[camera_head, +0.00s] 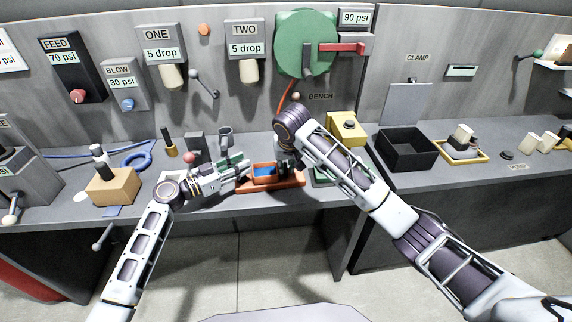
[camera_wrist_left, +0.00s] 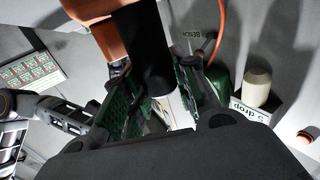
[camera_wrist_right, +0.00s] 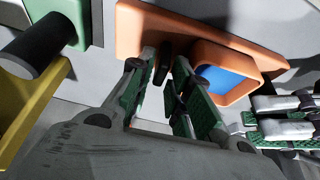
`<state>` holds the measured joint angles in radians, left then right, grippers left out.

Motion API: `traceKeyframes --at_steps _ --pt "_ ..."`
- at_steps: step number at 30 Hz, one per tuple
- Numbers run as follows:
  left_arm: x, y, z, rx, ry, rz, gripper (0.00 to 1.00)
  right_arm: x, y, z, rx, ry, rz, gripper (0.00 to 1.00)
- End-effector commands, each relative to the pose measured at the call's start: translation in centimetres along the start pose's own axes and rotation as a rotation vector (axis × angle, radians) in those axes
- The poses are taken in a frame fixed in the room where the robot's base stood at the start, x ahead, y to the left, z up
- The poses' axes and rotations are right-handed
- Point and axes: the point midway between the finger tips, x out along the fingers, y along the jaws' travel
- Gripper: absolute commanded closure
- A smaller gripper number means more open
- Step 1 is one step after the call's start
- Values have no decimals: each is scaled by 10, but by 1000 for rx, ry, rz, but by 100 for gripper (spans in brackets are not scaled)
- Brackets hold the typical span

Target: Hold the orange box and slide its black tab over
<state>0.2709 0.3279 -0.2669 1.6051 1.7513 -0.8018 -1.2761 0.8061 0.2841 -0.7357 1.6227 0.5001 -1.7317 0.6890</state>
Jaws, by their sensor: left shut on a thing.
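The orange box (camera_head: 264,169), with a blue inside, sits on an orange base (camera_head: 272,184) on the bench. The box (camera_wrist_right: 226,76) and base (camera_wrist_right: 148,28) also show in the right wrist view. My left gripper (camera_head: 243,168) is at the left end of the box and shut on it. In the left wrist view a dark rounded bar (camera_wrist_left: 143,50) lies by its fingers; the exact contact is hidden. The black tab (camera_wrist_right: 163,63) stands on the base beside the box. My right gripper (camera_wrist_right: 164,66) is open, pointing down, with its fingertips on either side of the tab.
A green block (camera_head: 321,178) and a yellow box (camera_head: 346,128) stand close to the right of my right gripper. A black bin (camera_head: 407,150) is further right. A tan block (camera_head: 113,187) and blue hose (camera_head: 137,157) lie to the left.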

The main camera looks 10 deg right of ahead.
Motion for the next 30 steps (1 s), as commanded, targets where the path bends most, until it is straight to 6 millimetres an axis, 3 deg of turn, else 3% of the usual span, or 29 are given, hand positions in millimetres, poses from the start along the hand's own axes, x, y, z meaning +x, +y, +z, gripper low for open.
traceKeyframes --at_steps 11,16,26,30 --pt "0 0 2 -2 -3 0 100 4 0 0 0 0 0 80" --pt "0 0 2 -2 -3 0 100 4 0 0 0 0 0 100" --pt "0 0 2 -2 -3 0 100 3 1 0 0 1 0 100" --pt "0 0 2 -2 -4 0 100 4 10 -1 2 1 0 100"
